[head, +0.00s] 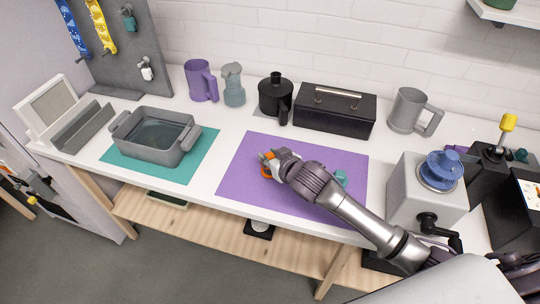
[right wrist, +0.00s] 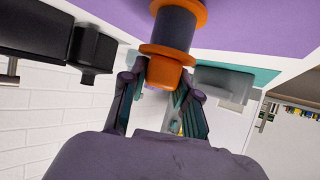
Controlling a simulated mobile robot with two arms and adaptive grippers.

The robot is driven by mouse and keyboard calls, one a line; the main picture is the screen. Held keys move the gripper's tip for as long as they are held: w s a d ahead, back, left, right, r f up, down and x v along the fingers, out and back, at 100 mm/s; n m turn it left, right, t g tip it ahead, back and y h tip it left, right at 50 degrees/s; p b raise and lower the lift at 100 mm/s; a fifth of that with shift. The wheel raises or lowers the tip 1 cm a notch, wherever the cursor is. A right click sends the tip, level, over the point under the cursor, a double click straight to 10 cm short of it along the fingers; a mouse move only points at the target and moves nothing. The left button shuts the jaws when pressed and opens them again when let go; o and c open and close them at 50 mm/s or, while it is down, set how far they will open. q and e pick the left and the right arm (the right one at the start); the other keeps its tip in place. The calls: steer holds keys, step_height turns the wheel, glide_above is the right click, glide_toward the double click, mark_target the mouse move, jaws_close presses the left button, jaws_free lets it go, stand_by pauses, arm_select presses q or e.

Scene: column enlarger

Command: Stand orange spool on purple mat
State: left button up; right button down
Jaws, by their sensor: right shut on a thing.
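The orange spool (right wrist: 170,35) has orange ends and a dark grey middle. My right gripper (right wrist: 158,88) is shut on its orange end in the right wrist view. In the head view the spool (head: 267,168) shows only partly beside my right gripper (head: 272,161), over the left-middle part of the purple mat (head: 245,190). The purple mat also shows behind the spool in the right wrist view (right wrist: 260,25). I cannot tell whether the spool touches the mat. My left gripper is not in view.
A teal object (head: 341,178) shows beside my right arm over the mat. A grey tub (head: 155,145) stands on a teal mat to the left. A black toolbox (head: 335,112) and black canister (head: 275,95) stand behind. A grey grinder (head: 425,190) stands at right.

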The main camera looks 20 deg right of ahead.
steer(key=shift+f, duration=0.5)
stand_by(0.5)
steer(key=c, duration=0.8)
jaws_free()
steer(key=shift+o, duration=0.2)
steer(key=shift+p+v, duration=1)
steer(key=shift+v, duration=0.45)
steer(key=p+v, duration=0.4)
steer(key=v, duration=0.1)
